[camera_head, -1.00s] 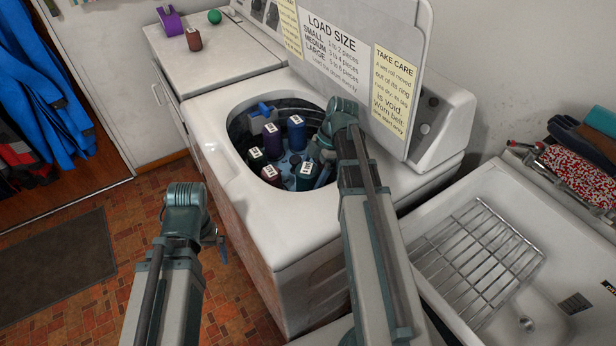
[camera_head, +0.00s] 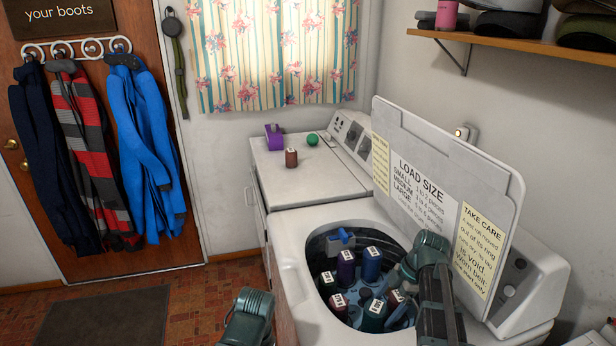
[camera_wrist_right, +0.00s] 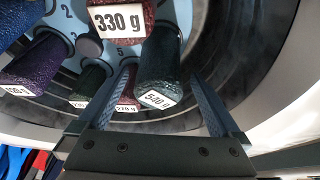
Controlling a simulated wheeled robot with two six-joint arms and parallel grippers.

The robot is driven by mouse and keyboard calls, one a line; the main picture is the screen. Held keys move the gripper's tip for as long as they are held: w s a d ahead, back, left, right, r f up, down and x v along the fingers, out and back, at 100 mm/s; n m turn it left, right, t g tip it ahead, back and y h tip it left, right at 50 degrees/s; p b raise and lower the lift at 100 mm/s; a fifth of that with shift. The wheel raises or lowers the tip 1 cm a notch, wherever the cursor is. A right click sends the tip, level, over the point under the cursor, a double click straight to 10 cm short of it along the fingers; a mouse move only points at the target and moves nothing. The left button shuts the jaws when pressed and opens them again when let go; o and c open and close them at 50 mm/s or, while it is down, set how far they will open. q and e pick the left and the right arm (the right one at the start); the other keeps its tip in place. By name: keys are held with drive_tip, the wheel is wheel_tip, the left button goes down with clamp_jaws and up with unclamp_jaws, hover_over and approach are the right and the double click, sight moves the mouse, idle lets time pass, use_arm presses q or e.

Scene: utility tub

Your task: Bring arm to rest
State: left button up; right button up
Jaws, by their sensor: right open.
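My right arm reaches down into the washer's open tub (camera_head: 318,240) in the head view. Its gripper (camera_head: 402,312) is partly hidden there by its own wrist. In the right wrist view the gripper (camera_wrist_right: 163,76) has its two fingers spread.
The raised lid (camera_head: 425,165) with notices stands behind the tub, close to my right arm. A brown bottle (camera_head: 291,160), a purple holder (camera_head: 273,139) and a green ball (camera_head: 313,139) sit on the neighbouring machine (camera_head: 262,185). Open floor lies at the left.

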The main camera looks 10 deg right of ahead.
sight(374, 322)
drive_tip(key=b+x, duration=0.6)
drive_tip(key=x, duration=0.1)
drive_tip(key=shift+r, duration=0.2)
